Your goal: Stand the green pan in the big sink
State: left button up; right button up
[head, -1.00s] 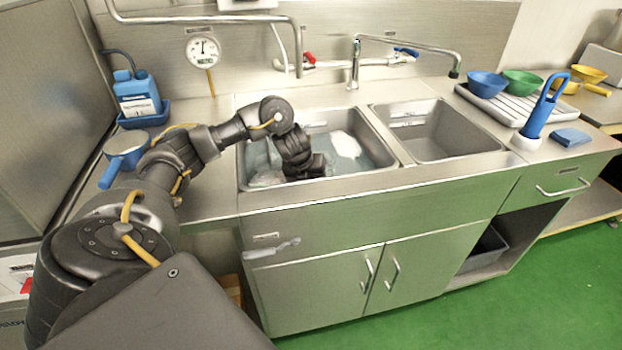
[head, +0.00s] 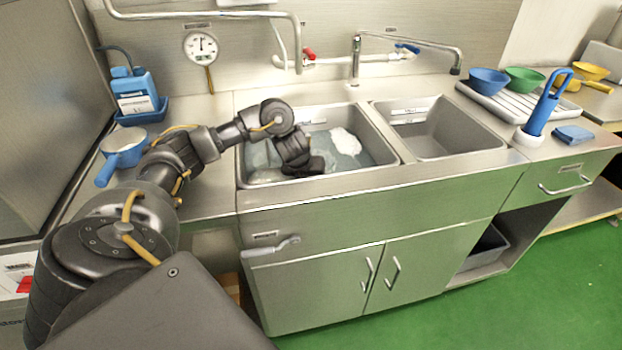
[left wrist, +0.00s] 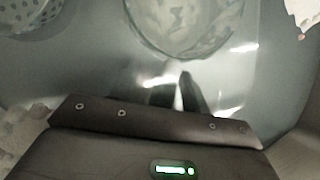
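The big sink (head: 376,136) is the left basin and holds cloudy water with white foam. My left arm reaches over its left rim, and my left gripper (head: 300,168) is low in the sink. In the left wrist view, my left gripper's dark fingers (left wrist: 177,92) point down into murky water, with a narrow bright gap between them. A pale round shape (left wrist: 188,25) lies ahead of the fingertips, not clearly identifiable. A green bowl-shaped vessel (head: 524,79) stands on the drying rack at the right; whether it has a handle is unclear. My right gripper is not in view.
A smaller empty sink (head: 440,135) adjoins on the right. The white drying rack (head: 497,107) also holds a blue bowl (head: 488,82). A blue-handled pan (head: 123,147) and a blue bottle (head: 136,95) stand at left. A swivel tap (head: 410,43) reaches over the smaller sink.

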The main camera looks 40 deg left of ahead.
pick_arm(q)
jog(key=shift+s+d+r, duration=0.1)
jog(key=shift+r, duration=0.3)
jog(key=p+v, duration=0.2)
jog(key=v, duration=0.3)
jog(key=shift+r+p, duration=0.2)
jog(key=shift+p, duration=0.1)
jog(key=shift+p+v, duration=1.3)
jog(key=shift+v, duration=1.25)
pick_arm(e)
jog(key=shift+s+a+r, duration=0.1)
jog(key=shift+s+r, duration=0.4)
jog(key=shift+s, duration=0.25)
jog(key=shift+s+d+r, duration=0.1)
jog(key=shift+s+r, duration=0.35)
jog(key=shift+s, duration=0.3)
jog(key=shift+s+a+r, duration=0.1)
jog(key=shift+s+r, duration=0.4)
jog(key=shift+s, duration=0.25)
pick_arm(q)
jog(key=shift+s, duration=0.15)
